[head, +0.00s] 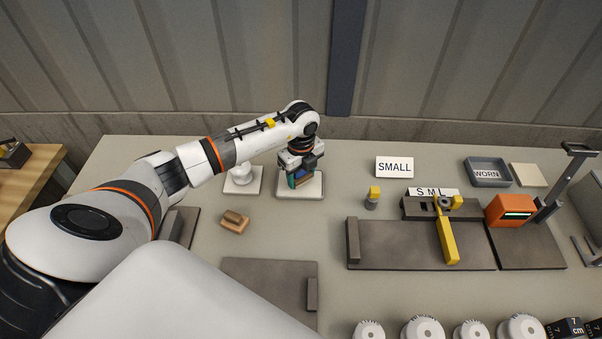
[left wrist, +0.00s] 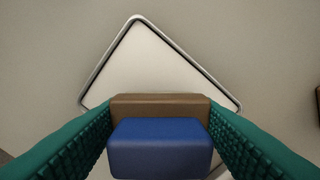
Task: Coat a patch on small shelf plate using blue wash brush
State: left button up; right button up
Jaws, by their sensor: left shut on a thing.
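My left gripper (head: 299,176) points down over a pale square plate with a thin raised rim (head: 314,190). It is shut on the blue wash brush (left wrist: 160,148), a blue block with a brown part (left wrist: 160,104), held between the teal fingers. In the left wrist view the plate (left wrist: 155,65) lies below the brush, turned like a diamond, and its near corner is hidden. Its visible surface looks plain. I cannot tell whether the brush touches it. A white card reading SMALL (head: 395,167) is to the right. My right gripper is not in view.
A white knobbed piece (head: 241,178) on a pale plate stands just left of the gripper. A brown wooden block (head: 235,220) lies nearer. A dark board with a yellow tool (head: 447,240) and a WORN tray (head: 487,172) are at right. The table between plate and SMALL card is clear.

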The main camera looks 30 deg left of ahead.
pick_arm(q)
jog(key=shift+f+b, duration=0.3)
jog(key=shift+f, duration=0.25)
dwell(1.1)
jog(key=shift+r+p, duration=2.85)
jog(key=shift+r, duration=0.75)
